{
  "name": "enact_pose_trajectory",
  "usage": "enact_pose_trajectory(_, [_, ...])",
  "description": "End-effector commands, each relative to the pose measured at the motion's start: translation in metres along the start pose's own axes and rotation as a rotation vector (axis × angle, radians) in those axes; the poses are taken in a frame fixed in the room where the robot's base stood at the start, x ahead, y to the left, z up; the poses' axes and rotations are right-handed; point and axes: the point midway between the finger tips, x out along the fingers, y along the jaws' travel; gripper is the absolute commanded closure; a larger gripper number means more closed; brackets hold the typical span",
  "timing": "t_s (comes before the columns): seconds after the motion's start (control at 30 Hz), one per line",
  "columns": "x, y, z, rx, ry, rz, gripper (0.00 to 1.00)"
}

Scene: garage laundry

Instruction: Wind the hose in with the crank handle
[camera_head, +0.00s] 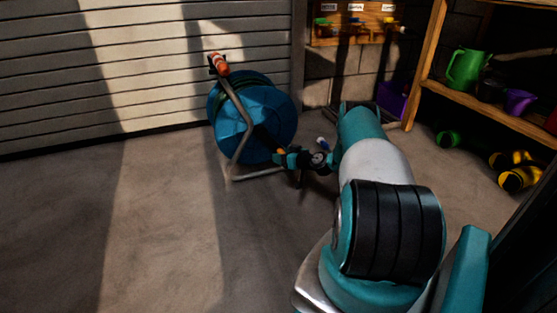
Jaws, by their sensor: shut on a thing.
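The hose reel is a blue drum (255,122) on a grey metal frame (236,150), standing on the floor in front of the shutter door. An orange-red grip (221,65) tops the frame. Some dark green hose shows at the drum's upper edge. My gripper (281,156) is at the lower right of the drum's face. It is shut on a small part with a bit of orange showing, which appears to be the crank handle. The jaws hide most of it, and the crank's arm cannot be made out.
My arm covers the floor to the right of the reel. A small blue-and-white thing (322,143) lies behind my wrist. A wooden shelf (490,105) holds a green watering can (466,68) and pots. Yellow-and-black things (515,172) lie below it. The left floor is clear.

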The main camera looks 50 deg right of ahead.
Motion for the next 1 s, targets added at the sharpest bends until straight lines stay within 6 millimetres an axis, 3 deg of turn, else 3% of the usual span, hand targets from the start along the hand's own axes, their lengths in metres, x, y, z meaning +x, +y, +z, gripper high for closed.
enact_pose_trajectory(0.13, [-0.011,0.012,-0.017,-0.002,0.005,-0.003,0.57])
enact_pose_trajectory(0.47, [-0.012,0.014,-0.018,-0.001,0.002,-0.003,0.57])
enact_pose_trajectory(0.8, [-0.03,0.022,-0.058,-0.002,0.004,-0.005,0.57])
enact_pose_trajectory(1.0, [-0.032,0.024,-0.061,-0.001,0.003,-0.006,0.57])
